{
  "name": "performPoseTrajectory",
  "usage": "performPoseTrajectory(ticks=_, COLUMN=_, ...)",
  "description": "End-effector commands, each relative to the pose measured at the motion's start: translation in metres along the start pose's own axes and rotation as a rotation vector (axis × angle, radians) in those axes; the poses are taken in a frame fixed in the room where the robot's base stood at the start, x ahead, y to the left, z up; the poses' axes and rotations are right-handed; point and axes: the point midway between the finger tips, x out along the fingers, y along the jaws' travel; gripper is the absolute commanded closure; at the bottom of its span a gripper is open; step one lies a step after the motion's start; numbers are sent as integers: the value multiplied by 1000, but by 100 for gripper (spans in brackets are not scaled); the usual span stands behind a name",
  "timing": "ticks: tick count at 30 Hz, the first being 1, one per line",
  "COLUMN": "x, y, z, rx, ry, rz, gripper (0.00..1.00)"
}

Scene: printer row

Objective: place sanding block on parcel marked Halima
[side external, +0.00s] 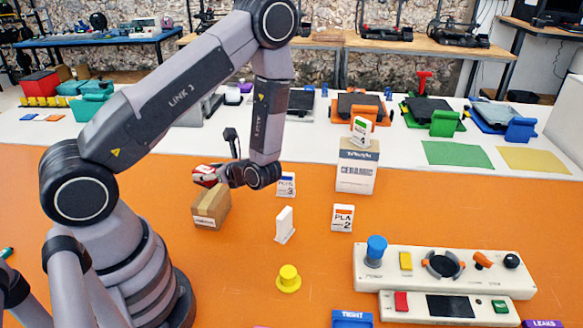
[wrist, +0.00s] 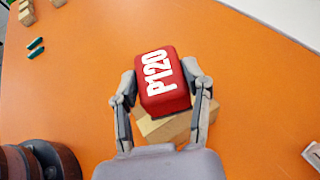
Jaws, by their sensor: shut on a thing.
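The sanding block is red with white "P120" lettering (wrist: 160,80); in the side view it shows as a small red and white piece (side external: 204,174). My gripper (wrist: 165,84) is shut on it, one finger on each side. In the side view my gripper (side external: 222,175) is low over a brown cardboard parcel (side external: 211,206). The parcel has a white label on its front, too small to read. In the wrist view the parcel (wrist: 168,129) shows partly beneath the block, mostly covered by it and the fingers. I cannot tell whether block and parcel touch.
A white and brown box (side external: 356,178) carries a small numbered card box. Small numbered cards (side external: 342,217), a blank white stand (side external: 284,224), a yellow knob (side external: 288,278) and a control panel (side external: 440,268) stand to the right. Orange surface lies clear between them.

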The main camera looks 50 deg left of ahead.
Motion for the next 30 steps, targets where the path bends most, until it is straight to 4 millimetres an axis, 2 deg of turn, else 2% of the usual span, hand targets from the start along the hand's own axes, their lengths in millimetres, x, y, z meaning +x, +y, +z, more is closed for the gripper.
performPoseTrajectory(ticks=9, x=15, y=1, z=-36, rx=0, ry=0, rz=3, gripper=88)
performPoseTrajectory(ticks=20, x=16, y=1, z=-40, rx=0, ry=0, rz=3, gripper=88)
performPoseTrajectory(ticks=21, x=17, y=1, z=-40, rx=-1, ry=0, rz=3, gripper=52)
performPoseTrajectory(ticks=27, x=16, y=1, z=-40, rx=-1, ry=0, rz=3, gripper=26)
performPoseTrajectory(ticks=30, x=16, y=1, z=-40, rx=-1, ry=0, rz=3, gripper=25)
